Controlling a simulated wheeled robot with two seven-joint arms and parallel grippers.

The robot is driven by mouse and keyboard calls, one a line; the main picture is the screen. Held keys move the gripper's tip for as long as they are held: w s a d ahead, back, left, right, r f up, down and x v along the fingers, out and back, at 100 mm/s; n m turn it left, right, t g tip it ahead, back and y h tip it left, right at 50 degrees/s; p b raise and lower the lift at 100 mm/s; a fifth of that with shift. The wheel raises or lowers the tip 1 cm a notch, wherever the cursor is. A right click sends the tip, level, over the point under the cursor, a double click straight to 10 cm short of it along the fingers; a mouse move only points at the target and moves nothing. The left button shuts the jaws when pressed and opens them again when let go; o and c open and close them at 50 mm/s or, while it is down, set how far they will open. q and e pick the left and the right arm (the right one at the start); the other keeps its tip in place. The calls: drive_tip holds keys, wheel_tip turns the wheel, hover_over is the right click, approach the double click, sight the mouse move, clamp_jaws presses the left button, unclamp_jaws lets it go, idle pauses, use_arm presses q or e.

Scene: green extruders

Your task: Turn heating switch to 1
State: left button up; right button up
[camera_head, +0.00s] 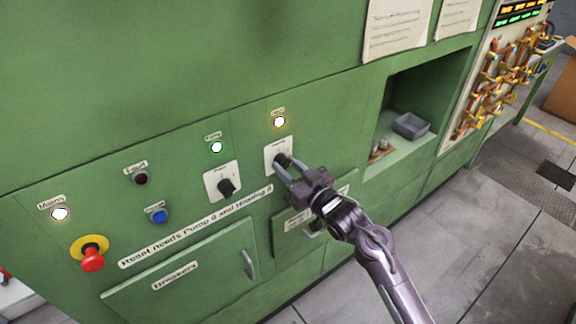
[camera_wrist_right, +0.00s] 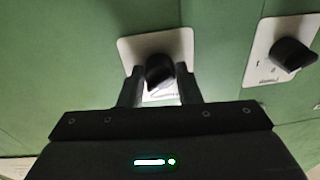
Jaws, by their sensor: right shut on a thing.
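The heating switch is a black rotary knob (camera_wrist_right: 159,72) on a white plate (camera_head: 271,152), right of the pump switch (camera_head: 227,186) in the head view. My right gripper (camera_head: 283,168) is at the heating switch, its fingers on either side of the knob and shut on it. In the right wrist view the knob sits between the two fingertips (camera_wrist_right: 159,90). The gripper hides part of the plate and its markings, so I cannot read the knob's position. A lit yellowish lamp (camera_head: 279,121) is above the heating switch. My left gripper is not in view.
A lit green lamp (camera_head: 216,147) is above the pump switch. A red emergency button (camera_head: 92,259), a blue button (camera_head: 159,216) and the breakers door (camera_head: 190,275) are on the left. An open recess (camera_head: 405,150) with a grey box is on the right.

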idle(0.3)
drive_tip(key=o, duration=1)
drive_tip(key=shift+c, duration=0.2)
drive_tip(key=b+v, duration=0.2)
drive_tip(key=v, duration=0.5)
drive_tip(key=shift+s+d+b, duration=0.3)
drive_tip(key=shift+b, duration=0.05)
drive_tip(key=shift+f, duration=0.1)
